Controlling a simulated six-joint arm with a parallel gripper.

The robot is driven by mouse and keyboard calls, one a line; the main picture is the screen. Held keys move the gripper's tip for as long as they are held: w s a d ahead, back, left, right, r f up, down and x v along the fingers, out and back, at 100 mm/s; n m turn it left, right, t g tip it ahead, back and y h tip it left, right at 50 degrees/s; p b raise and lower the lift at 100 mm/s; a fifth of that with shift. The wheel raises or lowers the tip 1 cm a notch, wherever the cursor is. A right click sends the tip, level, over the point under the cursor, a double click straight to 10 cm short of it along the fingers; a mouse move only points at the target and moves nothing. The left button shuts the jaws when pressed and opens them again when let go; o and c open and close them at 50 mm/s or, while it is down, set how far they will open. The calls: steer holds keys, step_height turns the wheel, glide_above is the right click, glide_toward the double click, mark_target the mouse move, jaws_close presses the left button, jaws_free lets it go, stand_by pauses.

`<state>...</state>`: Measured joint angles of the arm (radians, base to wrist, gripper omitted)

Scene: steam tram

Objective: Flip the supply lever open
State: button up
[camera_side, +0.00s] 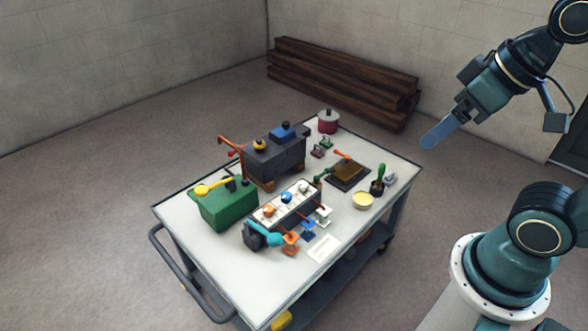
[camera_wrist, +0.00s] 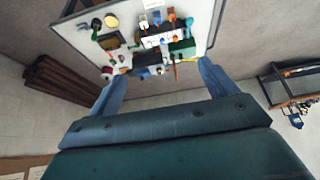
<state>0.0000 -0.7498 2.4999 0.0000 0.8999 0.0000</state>
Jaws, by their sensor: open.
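Several levers and handles stand on the cart; none carries a readable label, so I cannot tell which is the supply lever. A yellow lever (camera_side: 213,186) lies across the top of a green box (camera_side: 229,207). A red-orange lever (camera_side: 229,144) rises at the left of a dark block (camera_side: 277,157). An orange handle (camera_side: 342,155) is at a brown plate. A panel (camera_side: 287,203) has orange, blue and white levers along its front, with a teal part (camera_side: 263,236) at its end. My gripper (camera_side: 437,133) is open and empty, high right of the cart; its two fingers also show in the wrist view (camera_wrist: 161,70).
The white-topped cart (camera_side: 179,217) has a push rail at its left end. A red pot (camera_side: 328,121), a yellow bowl (camera_side: 362,201) and a green-handled item (camera_side: 379,180) stand on it. Dark timbers (camera_side: 340,82) lie by the wall. The air between my gripper and the cart is clear.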

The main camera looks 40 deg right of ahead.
steer(key=shift+w+r, duration=0.1)
steer(key=shift+w, duration=0.1)
steer(key=c, duration=0.7)
steer(key=shift+w+d+r, duration=0.1)
steer(key=shift+w+r, duration=0.1)
steer(key=shift+w, duration=0.45)
steer(key=c, duration=0.7)
steer(key=w, duration=0.4)
steer(key=w+d+r, duration=0.1)
steer(key=w, duration=0.1)
steer(key=shift+w, duration=0.35)
jaws_close()
steer(key=w+d+f+g, duration=0.1)
steer(key=w+d+f, duration=0.3)
steer(key=w, duration=0.6)
steer(key=w+d+f, duration=0.3)
steer(key=w+f, duration=0.1)
steer(key=w, duration=0.6)
steer(key=w+d+f, duration=0.4)
steer(key=f, duration=0.5)
steer(key=w+d+f, duration=0.4)
steer(key=f, duration=0.5)
steer(key=w+d+f, duration=0.4)
steer(key=f, duration=0.5)
steer(key=shift+d+f+g, duration=0.3)
steer(key=shift+f, duration=0.1)
